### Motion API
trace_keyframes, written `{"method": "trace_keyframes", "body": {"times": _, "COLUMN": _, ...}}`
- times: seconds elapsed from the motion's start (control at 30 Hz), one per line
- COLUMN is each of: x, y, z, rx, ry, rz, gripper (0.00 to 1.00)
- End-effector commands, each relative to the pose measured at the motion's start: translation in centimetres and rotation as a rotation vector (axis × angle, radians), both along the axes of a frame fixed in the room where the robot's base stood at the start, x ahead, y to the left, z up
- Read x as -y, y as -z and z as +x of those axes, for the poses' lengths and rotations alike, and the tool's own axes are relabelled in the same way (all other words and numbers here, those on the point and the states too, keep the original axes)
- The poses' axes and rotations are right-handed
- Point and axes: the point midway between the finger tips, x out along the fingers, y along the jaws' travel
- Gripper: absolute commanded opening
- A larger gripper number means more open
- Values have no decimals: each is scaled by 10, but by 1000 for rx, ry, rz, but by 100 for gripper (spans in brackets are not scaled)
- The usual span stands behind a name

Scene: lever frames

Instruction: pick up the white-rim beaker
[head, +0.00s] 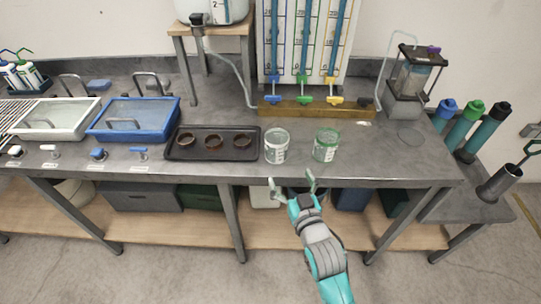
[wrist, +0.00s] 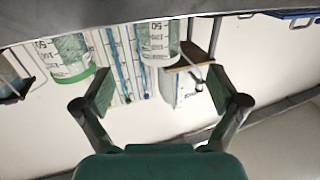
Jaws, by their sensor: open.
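The white-rim beaker (head: 276,147) stands upright on the grey bench near its front edge, right of the dark tray. My gripper (head: 292,181) is open and empty in front of the bench edge, apart from both beakers. In the wrist view, which appears upside down, the white-rim beaker (wrist: 158,44) shows beyond the gap between the fingers of my gripper (wrist: 160,92). The green-rim beaker (wrist: 66,62) shows at the left there, beyond the left finger.
A dark tray (head: 174,152) with three brown rings lies left of the beakers. Behind them is a brass-coloured base (head: 315,109) with blue, green and yellow taps under a tube panel. Blue and white lidded basins stand farther left. Bench right of the green-rim beaker (head: 375,155) is clear.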

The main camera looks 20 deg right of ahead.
Motion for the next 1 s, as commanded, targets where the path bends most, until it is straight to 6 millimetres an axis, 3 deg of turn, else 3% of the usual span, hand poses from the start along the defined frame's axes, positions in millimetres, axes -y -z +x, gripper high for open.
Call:
{"method": "trace_keyframes", "body": {"times": 0.2, "x": 0, "y": -12, "z": 21, "rx": 11, "ry": -1, "rz": 0, "gripper": 96}}
{"method": "trace_keyframes", "body": {"times": 0.5, "x": 0, "y": -12, "z": 60, "rx": 12, "ry": -1, "rz": 0, "gripper": 96}}
{"method": "trace_keyframes", "body": {"times": 0.77, "x": 0, "y": -11, "z": 76, "rx": 11, "ry": 0, "rz": 0, "gripper": 96}}
{"method": "trace_keyframes", "body": {"times": 1.0, "x": 8, "y": -6, "z": 107, "rx": 12, "ry": 1, "rz": 1, "gripper": 96}}
